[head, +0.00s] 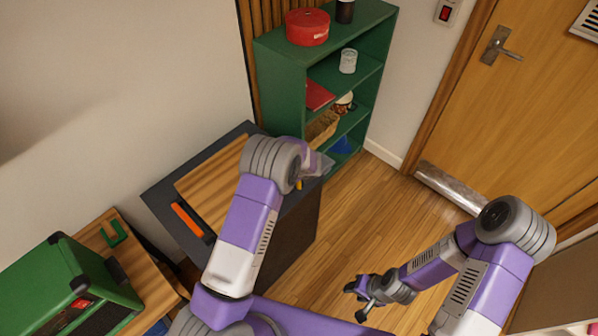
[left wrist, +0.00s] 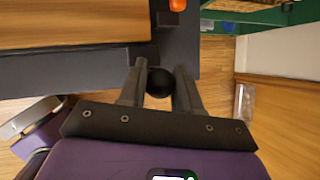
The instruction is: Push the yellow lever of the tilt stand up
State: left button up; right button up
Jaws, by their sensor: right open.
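The tilt stand seems to be the dark grey stand (head: 160,196) with a wooden board (head: 208,180) on top. A small yellow piece (head: 299,184), perhaps the lever, shows at its right side beside my left arm. My left gripper's fingers (left wrist: 160,82) stand apart at the stand's dark edge, with a black ball (left wrist: 159,84) between them; I cannot tell whether they grip it. In the head view my left forearm and wrist hide most of that gripper. An orange piece (left wrist: 177,5) is beyond the fingers. My right gripper (head: 362,298) is open and empty above the floor.
A green shelf (head: 275,75) with several items stands behind the stand. An orange strip (head: 187,220) lies on the stand's left part. A green amplifier (head: 70,285) is on a wooden table at lower left. Floor (head: 370,210) is clear towards the door (head: 530,110).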

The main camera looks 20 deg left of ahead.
pick_arm(q)
jog(key=o, duration=0.4)
jog(key=shift+a, duration=0.15)
jog(key=shift+o, duration=0.2)
jog(key=v, duration=0.7)
jog(key=shift+r, duration=0.25)
jog(key=shift+s, duration=0.15)
